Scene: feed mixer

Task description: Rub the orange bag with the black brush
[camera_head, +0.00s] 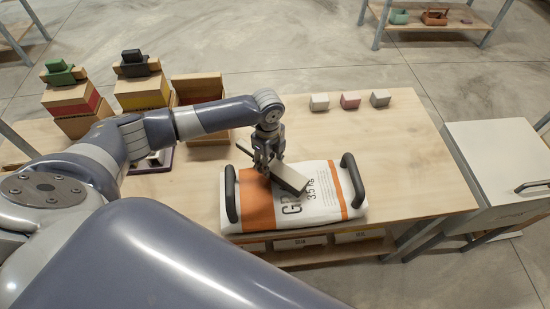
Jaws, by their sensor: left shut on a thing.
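The orange bag (260,201), white with orange bands and printed lettering, lies flat on the wooden table. A black handle stands at each end of it. My left gripper (268,166) is over the left-middle part of the bag, shut on the black brush (291,179). The brush is tilted, with a pale face and a dark edge, and its block is at or just above the bag's top; I cannot tell whether they touch. The gripper hides part of the brush. My right gripper is not in view.
Three small blocks (349,100) stand at the table's back. Stacked boxes with a green item (63,73) and a black item (135,63) stand at the left, beside an open wooden box (198,87). A white cabinet (497,160) is at the right. The table's right part is clear.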

